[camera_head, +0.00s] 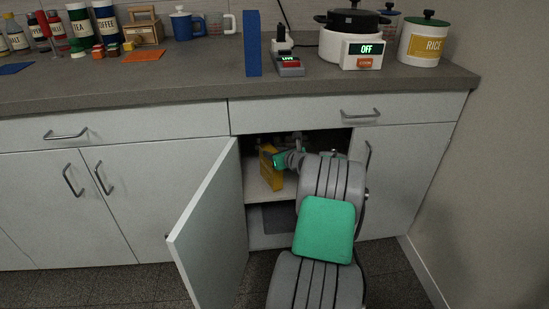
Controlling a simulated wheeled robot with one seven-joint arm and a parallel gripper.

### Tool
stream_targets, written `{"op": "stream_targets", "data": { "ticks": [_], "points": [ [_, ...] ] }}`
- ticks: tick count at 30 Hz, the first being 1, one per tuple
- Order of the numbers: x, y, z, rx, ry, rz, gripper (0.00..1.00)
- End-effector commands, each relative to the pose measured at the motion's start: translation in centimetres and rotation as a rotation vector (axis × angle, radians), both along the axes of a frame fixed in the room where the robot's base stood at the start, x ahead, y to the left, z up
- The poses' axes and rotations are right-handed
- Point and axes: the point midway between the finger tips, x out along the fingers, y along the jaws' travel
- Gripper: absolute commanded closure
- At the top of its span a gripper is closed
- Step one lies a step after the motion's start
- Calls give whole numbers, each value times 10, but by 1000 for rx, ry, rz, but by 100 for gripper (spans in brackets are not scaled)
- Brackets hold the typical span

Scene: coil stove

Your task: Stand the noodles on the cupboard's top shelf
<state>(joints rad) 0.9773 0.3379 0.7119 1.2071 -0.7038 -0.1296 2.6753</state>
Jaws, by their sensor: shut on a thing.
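A yellow box (271,172), which I take for the noodles, stands roughly upright inside the open cupboard, over the top shelf (256,190). Its label is too small to read. My gripper (281,159) reaches into the cupboard and is shut on the box near its upper right side. My arm and the gripper hide part of the box and the right of the shelf. I cannot tell whether the box's base touches the shelf. The cupboard door (207,232) stands open to the left.
The lower cupboard space (262,220) is dark. The counter (180,75) above holds a blue upright block (252,44), a cooker (352,45), a rice canister (424,42), and several jars and mugs at the left. A drawer front (300,114) lies just above the opening.

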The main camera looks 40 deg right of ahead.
Motion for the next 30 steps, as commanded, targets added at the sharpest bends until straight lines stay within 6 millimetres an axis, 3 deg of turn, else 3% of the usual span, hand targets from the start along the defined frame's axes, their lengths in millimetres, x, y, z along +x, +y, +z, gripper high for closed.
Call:
{"op": "stream_targets", "data": {
  "ticks": [3, 16, 17, 24, 30],
  "points": [
    [0, 0, -9, -1, -1, -1, 100],
    [-1, 0, -13, 0, 0, 0, 100],
    [-1, 0, -14, 1, 2, 0, 59],
    [-1, 0, -14, 1, 2, 0, 39],
    [-1, 0, -14, 0, 2, 0, 38]
  ]
}}
